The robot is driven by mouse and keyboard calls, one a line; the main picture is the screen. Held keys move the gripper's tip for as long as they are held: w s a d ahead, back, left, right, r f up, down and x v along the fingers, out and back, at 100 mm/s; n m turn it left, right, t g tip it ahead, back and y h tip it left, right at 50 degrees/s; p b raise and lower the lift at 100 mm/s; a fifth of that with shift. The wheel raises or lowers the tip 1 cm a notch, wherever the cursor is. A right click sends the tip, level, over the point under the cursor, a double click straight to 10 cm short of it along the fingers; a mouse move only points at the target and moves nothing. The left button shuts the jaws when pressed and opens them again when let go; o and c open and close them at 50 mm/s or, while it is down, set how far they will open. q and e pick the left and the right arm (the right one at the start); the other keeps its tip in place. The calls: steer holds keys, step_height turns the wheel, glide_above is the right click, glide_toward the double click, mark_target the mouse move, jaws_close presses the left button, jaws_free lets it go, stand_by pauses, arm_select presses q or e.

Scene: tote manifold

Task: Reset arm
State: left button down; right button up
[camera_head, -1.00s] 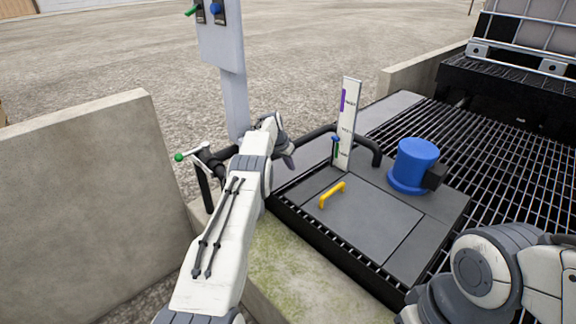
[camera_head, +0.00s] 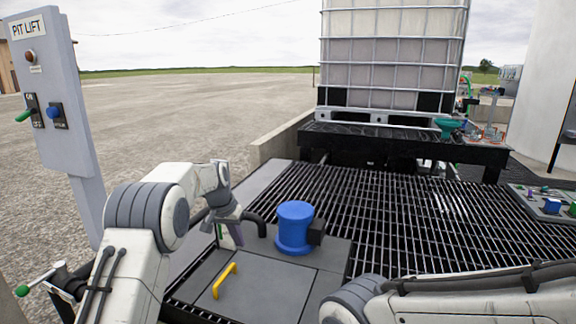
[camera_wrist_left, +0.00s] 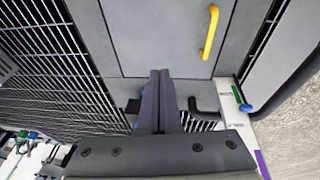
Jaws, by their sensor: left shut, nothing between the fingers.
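My left gripper (camera_head: 236,238) is shut and empty, pointing down above the dark grey deck near the blue motor-like unit (camera_head: 294,228). In the left wrist view its two dark fingers (camera_wrist_left: 160,78) lie together, with nothing between them. My left arm comes in from the lower left, with its elbow raised and bent. My right arm (camera_head: 450,302) crosses the lower right; its gripper is out of the frame.
A yellow handle (camera_head: 224,281) stands on the hatch plate, and also shows in the left wrist view (camera_wrist_left: 210,32). The PIT LIFT post (camera_head: 52,95) is at left. A caged tank (camera_head: 390,60) stands behind the open grating (camera_head: 420,225).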

arm_select(q)
steer(key=s+d+r+m+g, duration=0.1)
steer(key=s+d+r, duration=0.2)
steer(key=s+d, duration=0.5)
steer(key=s+d+r+m, duration=0.1)
steer(key=s+d+r, duration=0.3)
steer(key=s, duration=0.8)
steer(key=s+a+f+m+g+y, duration=0.1)
steer(key=s+f, duration=0.1)
steer(key=s, duration=1.1)
steer(key=s+a+f+m+g, duration=0.1)
steer(key=s+f, duration=0.1)
steer(key=s, duration=1.2)
step_height(320, 180, up, 22)
steer(key=p, duration=2.2)
steer(key=shift+w, duration=0.35)
